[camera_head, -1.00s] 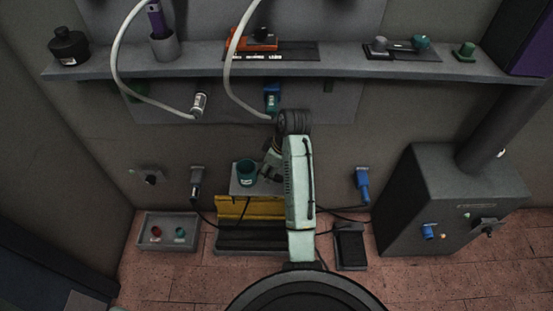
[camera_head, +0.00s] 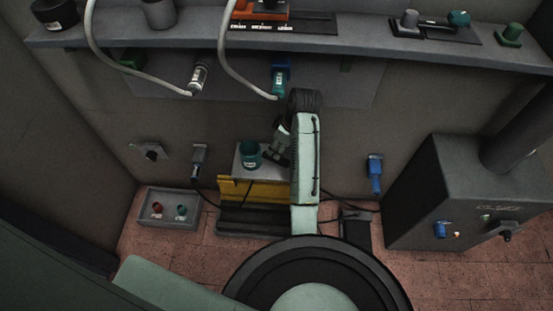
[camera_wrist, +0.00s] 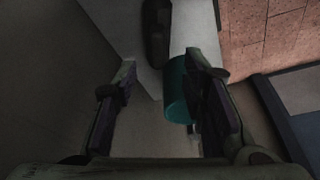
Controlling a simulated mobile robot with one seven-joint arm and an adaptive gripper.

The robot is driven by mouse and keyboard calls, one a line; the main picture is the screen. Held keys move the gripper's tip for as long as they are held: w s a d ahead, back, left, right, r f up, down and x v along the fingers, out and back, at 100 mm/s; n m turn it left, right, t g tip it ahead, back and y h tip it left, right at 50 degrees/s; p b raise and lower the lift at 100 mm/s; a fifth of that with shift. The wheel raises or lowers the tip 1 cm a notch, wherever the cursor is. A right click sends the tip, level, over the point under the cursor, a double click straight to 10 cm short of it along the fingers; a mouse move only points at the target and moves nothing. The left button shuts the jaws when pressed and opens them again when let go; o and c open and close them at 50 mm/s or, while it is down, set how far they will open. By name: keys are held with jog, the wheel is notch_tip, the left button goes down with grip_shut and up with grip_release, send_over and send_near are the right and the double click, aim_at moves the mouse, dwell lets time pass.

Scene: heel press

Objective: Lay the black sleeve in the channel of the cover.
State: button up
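A dark elongated piece (camera_wrist: 157,32), which looks like the black sleeve, lies on a pale grey surface (camera_wrist: 120,25) in the wrist view. In the head view I cannot make it out near my arm. A teal cup (camera_head: 250,155) stands on the small grey plate (camera_head: 238,165) above a yellow panel; it also shows in the wrist view (camera_wrist: 176,92), close to the right finger. My gripper (camera_wrist: 162,75) is open with nothing between its fingers. In the head view my gripper (camera_head: 277,152) is just right of the cup. I cannot identify the cover's channel with certainty.
The yellow panel (camera_head: 255,191) stands over a dark grooved base (camera_head: 250,222). A grey tray (camera_head: 168,208) with small red and teal parts is at left. A foot pedal (camera_head: 356,230) and grey cabinet (camera_head: 430,200) are at right. A shelf (camera_head: 200,42) and two hoses hang above.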

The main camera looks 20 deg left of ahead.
jog(key=x, duration=0.4)
jog(key=shift+w+d+f+p, duration=0.15)
jog(key=shift+d+f+p, duration=0.05)
jog(key=shift+d+p, duration=0.15)
jog(key=shift+c, duration=0.3)
grip_shut()
